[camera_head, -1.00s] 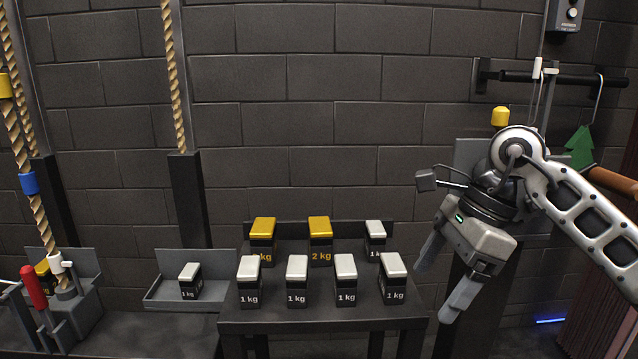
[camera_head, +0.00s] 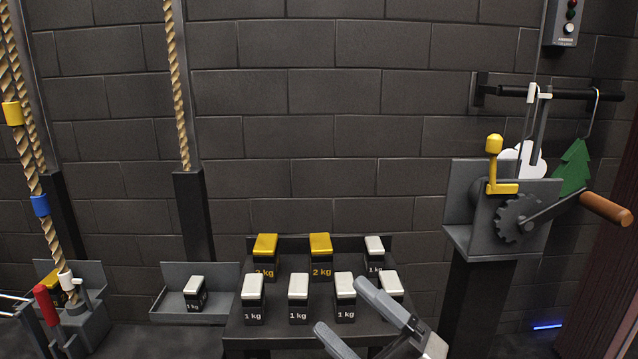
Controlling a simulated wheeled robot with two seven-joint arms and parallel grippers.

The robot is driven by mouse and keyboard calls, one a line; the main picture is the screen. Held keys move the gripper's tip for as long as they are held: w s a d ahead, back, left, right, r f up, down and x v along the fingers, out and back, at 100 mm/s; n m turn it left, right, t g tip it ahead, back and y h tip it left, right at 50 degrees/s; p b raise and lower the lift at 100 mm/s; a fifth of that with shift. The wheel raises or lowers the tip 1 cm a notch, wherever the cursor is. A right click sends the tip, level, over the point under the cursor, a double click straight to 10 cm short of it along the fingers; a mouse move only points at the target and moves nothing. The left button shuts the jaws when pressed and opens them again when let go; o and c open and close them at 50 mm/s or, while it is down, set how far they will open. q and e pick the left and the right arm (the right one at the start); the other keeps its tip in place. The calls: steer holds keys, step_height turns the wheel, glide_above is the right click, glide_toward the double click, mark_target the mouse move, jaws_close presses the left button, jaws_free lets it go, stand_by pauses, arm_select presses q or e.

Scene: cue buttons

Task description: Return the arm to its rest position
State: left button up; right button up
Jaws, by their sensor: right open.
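My right gripper (camera_head: 350,318) is low in the head view, in front of the weight table's right front part. Its two grey fingers are spread apart with nothing between them. It hides part of the rightmost front white-topped 1 kg weight (camera_head: 391,285) and part of the table's front. I cannot tell whether it touches the table. Most of my right arm is out of the picture. My left gripper is not in view.
The table (camera_head: 295,341) carries several white-topped weights and two yellow-topped 2 kg weights (camera_head: 321,257). A winch with a yellow knob (camera_head: 494,145) and a brown handle (camera_head: 606,208) stands at right. Ropes, a red lever (camera_head: 46,305) and a tray (camera_head: 216,279) are at left.

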steer(key=d+f+m+t+h+p, duration=0.1)
steer(key=d+f+m+t+h, duration=0.45)
steer(key=f+m+h, duration=0.8)
steer(key=s+d+f+m+g+h+p, duration=0.1)
steer(key=s+d+f+m+g+h, duration=0.2)
steer(key=s+f+m+g, duration=0.5)
steer(key=s+d+f+m, duration=0.1)
steer(key=s+f+m, duration=0.1)
steer(key=s+m, duration=0.2)
steer(key=shift+s, duration=0.4)
